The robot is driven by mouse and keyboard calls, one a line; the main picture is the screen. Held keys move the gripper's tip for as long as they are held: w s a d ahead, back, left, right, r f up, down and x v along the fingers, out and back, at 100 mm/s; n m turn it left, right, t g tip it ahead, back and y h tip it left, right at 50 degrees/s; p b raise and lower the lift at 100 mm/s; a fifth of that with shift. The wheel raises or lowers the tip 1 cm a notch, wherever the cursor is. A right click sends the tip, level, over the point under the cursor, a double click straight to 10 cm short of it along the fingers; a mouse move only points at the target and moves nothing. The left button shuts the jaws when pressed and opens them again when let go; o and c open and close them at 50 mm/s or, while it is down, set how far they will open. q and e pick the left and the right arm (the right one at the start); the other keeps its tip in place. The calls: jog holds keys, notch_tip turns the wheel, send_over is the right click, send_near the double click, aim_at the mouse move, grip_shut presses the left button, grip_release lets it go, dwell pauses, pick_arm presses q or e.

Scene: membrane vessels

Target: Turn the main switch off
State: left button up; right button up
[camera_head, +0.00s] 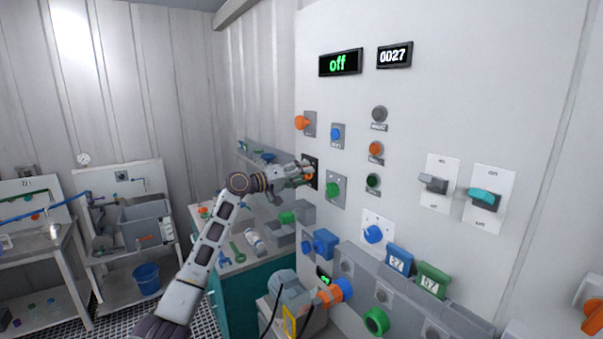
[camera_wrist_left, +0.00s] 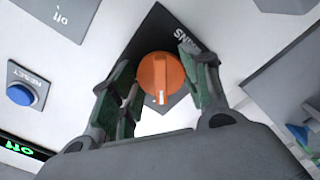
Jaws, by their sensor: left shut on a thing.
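The main switch is an orange rotary knob (camera_wrist_left: 160,77) on a black plate (camera_wrist_left: 163,28) whose upside-down lettering, partly hidden, seems to read MAINS in the left wrist view. My left gripper (camera_wrist_left: 158,82) is shut on the knob, one finger on each side of it. In the head view my left gripper (camera_head: 305,173) reaches the black plate (camera_head: 312,160) at the left edge of the white panel and covers most of the knob. A display (camera_head: 340,63) high on the panel reads "off" in green. My right gripper is not in view.
Around the switch are an orange knob (camera_head: 303,122), a blue button (camera_head: 336,134) and a green knob (camera_head: 333,190). Two lever switches, one grey (camera_head: 433,184) and one teal (camera_head: 484,197), sit further right. A second display (camera_head: 395,55) reads 0027. A teal bench (camera_head: 240,296) stands below my arm.

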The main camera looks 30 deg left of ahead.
pick_arm(q)
jog(key=o, duration=1)
jog(key=shift+v, duration=6.1)
jog(key=shift+w+a, duration=0.1)
